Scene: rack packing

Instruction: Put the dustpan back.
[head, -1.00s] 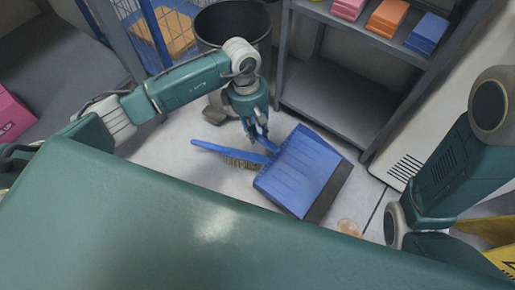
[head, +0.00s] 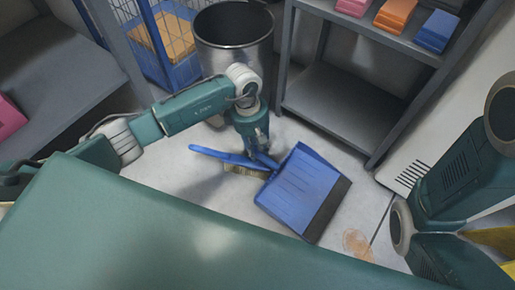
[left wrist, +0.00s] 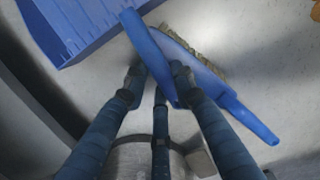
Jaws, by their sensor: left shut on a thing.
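The blue dustpan (head: 298,188) lies at a slant near the floor in the head view, its dark lip toward the lower right. Its body also shows at the upper left of the left wrist view (left wrist: 75,25). My left gripper (head: 262,155) reaches down from above and is shut on the dustpan's handle, which runs between the fingers in the left wrist view (left wrist: 150,62). A blue brush (head: 215,155) with pale bristles lies right beside the handle, partly hidden by the gripper. I cannot tell whether the dustpan is clear of the floor. My right gripper is out of view.
A dark bin (head: 235,50) stands behind my left gripper. A grey shelf rack (head: 345,105) with coloured packs stands behind the dustpan. A blue wire cage (head: 165,45) is at the back left. An orange-brown floor stain (head: 357,243) lies near the dustpan. My green body fills the front.

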